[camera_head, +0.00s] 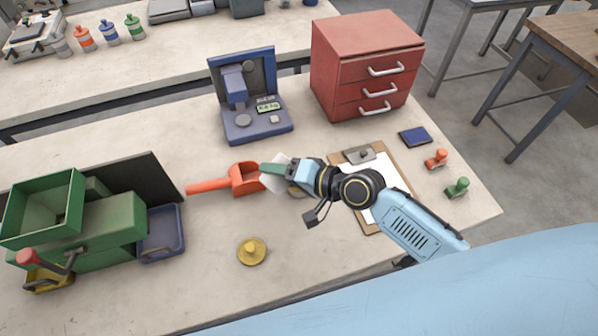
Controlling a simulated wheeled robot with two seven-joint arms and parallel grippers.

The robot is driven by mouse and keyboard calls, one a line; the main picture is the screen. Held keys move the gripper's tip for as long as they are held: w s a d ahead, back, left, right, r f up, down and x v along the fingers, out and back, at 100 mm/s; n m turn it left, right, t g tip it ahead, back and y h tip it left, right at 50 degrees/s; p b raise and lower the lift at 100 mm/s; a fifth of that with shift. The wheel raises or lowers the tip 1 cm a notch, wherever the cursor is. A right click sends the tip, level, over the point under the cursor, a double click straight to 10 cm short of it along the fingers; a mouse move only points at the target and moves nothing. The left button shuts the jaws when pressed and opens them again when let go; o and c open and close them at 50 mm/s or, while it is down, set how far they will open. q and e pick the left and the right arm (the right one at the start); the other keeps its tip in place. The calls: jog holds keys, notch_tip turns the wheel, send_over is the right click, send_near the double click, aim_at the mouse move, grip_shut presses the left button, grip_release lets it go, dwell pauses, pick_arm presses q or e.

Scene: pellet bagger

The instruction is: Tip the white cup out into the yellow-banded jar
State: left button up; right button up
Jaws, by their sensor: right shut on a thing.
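My right gripper (277,172) is shut on the white cup (273,183). The cup is partly hidden by the fingers and looks tilted, held near the open end of an orange scoop. A small tan-yellow rounded thing (297,191) shows just below the gripper, mostly hidden; I cannot tell if it is the yellow-banded jar. No other yellow-banded jar is clearly visible. A yellow knobbed lid (252,251) lies on the table in front. I cannot see whether anything is falling from the cup. My left gripper is out of view.
The orange scoop (246,180) lies left of the cup. A blue device (248,100) and a red drawer cabinet (364,68) stand behind. A clipboard (398,166) lies under my right arm. A green machine (92,230) with a blue tray (162,233) is left. The front middle is mostly clear.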

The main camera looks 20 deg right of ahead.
jog(key=shift+f+m+y+b, duration=0.3)
jog(key=shift+m+b, duration=0.1)
jog(key=shift+b, duration=0.55)
jog(key=shift+d, duration=0.1)
jog(key=shift+w+d+r+m+y+b, duration=0.4)
jog(key=shift+m+b, duration=0.2)
jog(key=shift+b, duration=0.55)
jog(key=shift+d+r+m+y+b, duration=0.25)
jog(key=shift+m+y+b, duration=0.15)
jog(key=shift+m+b, duration=0.15)
jog(key=shift+w+d+f+m+g+y+b, duration=0.25)
jog(key=shift+f+m+y+b, duration=0.3)
jog(key=shift+b, duration=0.7)
jog(key=shift+w+d+r+m+y+b, duration=0.1)
jog(key=shift+d+r+m+y+b, duration=0.15)
jog(key=shift+m+b, duration=0.3)
jog(key=shift+w+d+r+m+y+b, duration=0.15)
jog(key=shift+m+y+b, duration=0.15)
jog(key=shift+m, duration=0.4)
jog(key=shift+w+d+r+m+y+b, duration=0.1)
jog(key=shift+d+r+m+y+b, duration=0.15)
jog(key=shift+m+b, duration=0.3)
dwell(2.2)
